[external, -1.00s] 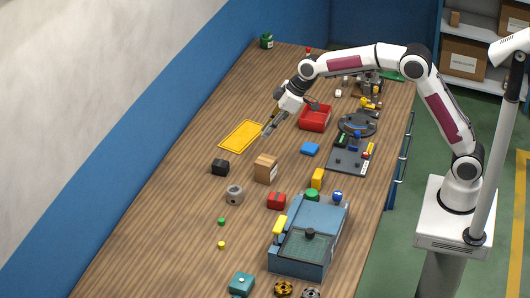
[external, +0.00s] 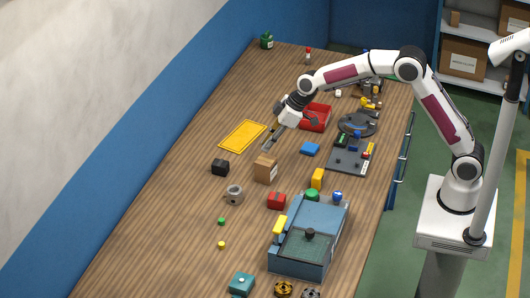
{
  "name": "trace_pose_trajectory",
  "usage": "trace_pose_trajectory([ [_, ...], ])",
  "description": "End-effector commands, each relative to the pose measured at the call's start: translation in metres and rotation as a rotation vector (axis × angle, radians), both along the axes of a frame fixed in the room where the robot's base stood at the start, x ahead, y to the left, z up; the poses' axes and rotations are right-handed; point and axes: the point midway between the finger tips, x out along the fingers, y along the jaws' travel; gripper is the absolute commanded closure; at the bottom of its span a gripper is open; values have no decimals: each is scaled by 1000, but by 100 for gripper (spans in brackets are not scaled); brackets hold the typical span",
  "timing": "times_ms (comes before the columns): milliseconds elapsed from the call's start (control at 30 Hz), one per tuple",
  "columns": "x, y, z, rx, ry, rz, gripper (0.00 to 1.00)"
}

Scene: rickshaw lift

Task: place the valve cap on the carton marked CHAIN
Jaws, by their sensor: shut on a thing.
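A small brown carton (external: 264,171) with a pale label stands upright on the wooden table, left of the middle; the lettering is too small to read. My gripper (external: 267,148) points down and left, just above and behind the carton's top in the picture. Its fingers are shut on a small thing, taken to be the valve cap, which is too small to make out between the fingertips. The gap between the fingertips and the carton's top cannot be judged exactly.
A black box (external: 220,167), a grey ring-shaped part (external: 234,194), a red box (external: 276,201) and a blue block (external: 310,149) stand around the carton. The table's left side is mostly clear.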

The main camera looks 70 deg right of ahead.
Motion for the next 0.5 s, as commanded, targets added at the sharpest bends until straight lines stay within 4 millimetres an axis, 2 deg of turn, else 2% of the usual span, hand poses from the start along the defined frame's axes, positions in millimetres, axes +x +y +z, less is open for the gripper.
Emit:
trace_pose_trajectory([
  [233, -1, 0, -31, 0, 3, 1, 95],
  [500, 0, 0, -39, 0, 0, 1, 95],
])
